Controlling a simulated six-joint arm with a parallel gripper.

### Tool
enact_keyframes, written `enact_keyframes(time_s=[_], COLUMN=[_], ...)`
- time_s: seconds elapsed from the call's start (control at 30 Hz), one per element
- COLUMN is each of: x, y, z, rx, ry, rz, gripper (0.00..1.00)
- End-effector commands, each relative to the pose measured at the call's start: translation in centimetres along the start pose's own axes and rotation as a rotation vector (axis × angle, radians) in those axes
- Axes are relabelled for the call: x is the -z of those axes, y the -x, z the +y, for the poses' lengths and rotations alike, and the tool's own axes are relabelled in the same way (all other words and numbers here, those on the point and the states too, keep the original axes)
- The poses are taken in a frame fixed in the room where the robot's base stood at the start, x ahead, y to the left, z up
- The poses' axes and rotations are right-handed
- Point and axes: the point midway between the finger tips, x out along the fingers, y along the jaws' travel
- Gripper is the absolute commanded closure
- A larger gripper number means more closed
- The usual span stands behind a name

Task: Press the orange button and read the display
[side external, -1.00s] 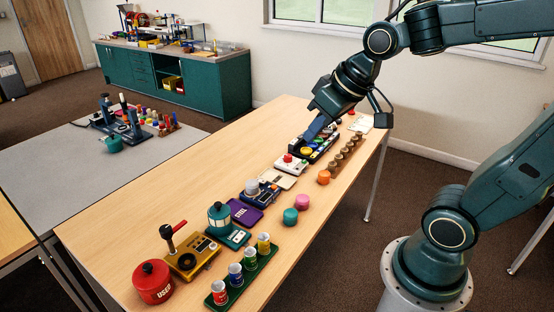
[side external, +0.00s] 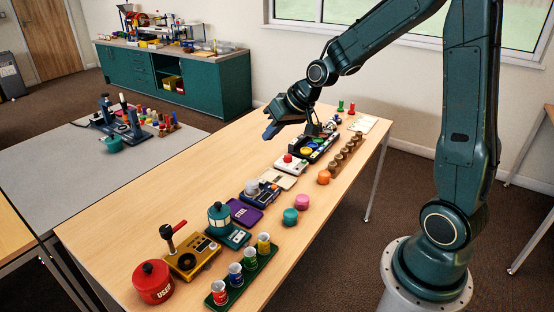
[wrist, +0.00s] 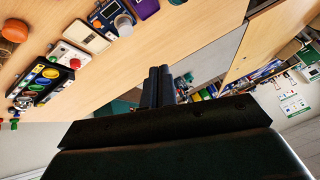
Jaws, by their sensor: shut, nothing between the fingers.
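A black panel (side external: 334,139) with several coloured buttons sits on the wooden table; a yellow button (side external: 307,150) shows on it. The panel's row of buttons also shows in the wrist view (wrist: 43,80). An orange round piece (side external: 324,177) stands on the table, apart from the panel. My gripper (side external: 268,134) is in the air to the left of the panel, touching nothing. Its fingers (wrist: 161,84) are together and empty in the wrist view.
A white box with a red button (side external: 290,162) stands beside the panel. A row of brown pegs (side external: 346,152) lies on its right. A purple pad (side external: 243,212), a red pot (side external: 153,282) and a can rack (side external: 250,275) are nearer. The table's left part is bare.

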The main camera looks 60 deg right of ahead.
Motion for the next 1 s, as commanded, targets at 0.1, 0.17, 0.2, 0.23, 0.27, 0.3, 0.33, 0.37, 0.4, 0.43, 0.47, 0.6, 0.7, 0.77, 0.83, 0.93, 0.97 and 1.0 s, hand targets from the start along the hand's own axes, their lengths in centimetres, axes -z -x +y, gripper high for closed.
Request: enact_keyframes(time_s=[0.1, 0.17, 0.2, 0.23, 0.27, 0.3, 0.33, 0.37, 0.4, 0.43, 0.47, 0.6, 0.7, 0.77, 0.83, 0.93, 0.97, 1.0], x=[0.5, 0.8, 0.9, 1.0, 1.1, 1.2, 1.3, 1.3, 1.3, 1.4, 1.4, 1.3, 1.1, 1.0, 0.8, 0.6, 0.5, 0.4], y=[-2.1, -3.1, -3.8, -4.3, -4.8, -5.4, -5.9, -6.4, -7.0, -7.5, -8.0, -10.2, -11.7, -12.5, -13.4, -14.3, -14.5, -14.8], z=[1.6, 2.3, 2.8, 3.2, 3.6, 4.1, 4.6, 5.0, 5.5, 5.9, 6.4, 8.5, 10.0, 10.8, 11.7, 12.7, 13.0, 13.3], rx=[0.010, 0.015, 0.018, 0.021, 0.025, 0.027, 0.029, 0.032, 0.036, 0.038, 0.040, 0.050, 0.055, 0.058, 0.060, 0.064, 0.065, 0.065], ry=[-0.044, -0.064, -0.079, -0.090, -0.100, -0.115, -0.127, -0.138, -0.154, -0.166, -0.177, -0.234, -0.276, -0.298, -0.323, -0.352, -0.359, -0.367], rz=[0.011, 0.020, 0.025, 0.028, 0.033, 0.040, 0.044, 0.048, 0.054, 0.060, 0.065, 0.089, 0.106, 0.117, 0.130, 0.143, 0.146, 0.151], gripper=[1.00, 1.00, 1.00, 1.00, 1.00, 1.00, 1.00, 1.00, 1.00, 1.00, 1.00, 1.00, 1.00, 1.00, 1.00, 1.00, 1.00, 1.00])
